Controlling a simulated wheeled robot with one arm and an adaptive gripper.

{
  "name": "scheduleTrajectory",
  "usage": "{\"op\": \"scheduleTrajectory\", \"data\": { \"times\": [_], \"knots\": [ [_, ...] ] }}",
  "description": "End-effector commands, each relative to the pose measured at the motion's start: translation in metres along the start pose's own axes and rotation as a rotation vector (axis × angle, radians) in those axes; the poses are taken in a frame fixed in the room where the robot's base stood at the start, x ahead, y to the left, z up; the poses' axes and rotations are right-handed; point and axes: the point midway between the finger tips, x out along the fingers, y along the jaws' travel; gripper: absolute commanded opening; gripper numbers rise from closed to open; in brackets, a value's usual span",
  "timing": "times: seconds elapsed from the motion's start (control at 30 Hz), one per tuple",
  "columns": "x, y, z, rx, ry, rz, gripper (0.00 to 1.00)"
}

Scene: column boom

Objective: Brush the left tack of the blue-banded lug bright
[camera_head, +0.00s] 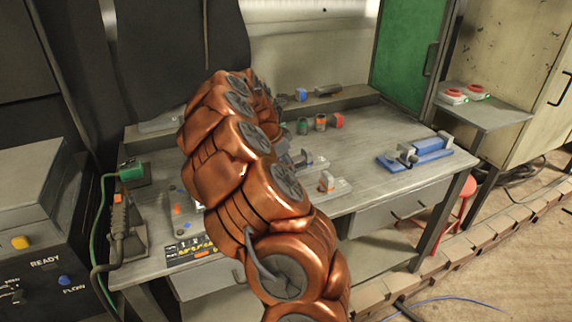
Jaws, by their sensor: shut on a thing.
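My copper arm crosses the middle of the view and bends down over the workbench (375,150). My gripper is hidden behind the arm, so its jaws and anything in them do not show. Grey metal plates lie on the bench just right of the arm. One bears an upright lug with an orange mark (326,182). Another grey upright piece (302,158) stands behind it, partly covered by the arm. I cannot make out a blue band on a lug, or its left tack. A brush is not clearly visible.
A blue clamp-like fixture (430,151) stands at the bench's right. Small green, brown and red containers (320,122) stand near the back ledge. A torch-like tool (118,215) stands at the left edge. The bench between containers and blue fixture is clear. A red stool (465,200) is beyond.

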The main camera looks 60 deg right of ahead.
Motion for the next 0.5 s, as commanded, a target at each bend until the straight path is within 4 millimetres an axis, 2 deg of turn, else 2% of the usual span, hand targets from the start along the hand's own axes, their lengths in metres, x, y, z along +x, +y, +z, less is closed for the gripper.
{"op": "scheduleTrajectory", "data": {
  "times": [0.5],
  "knots": [
    [0.003,-0.021,-0.002,-0.001,-0.003,0.002,0.00]
  ]
}}
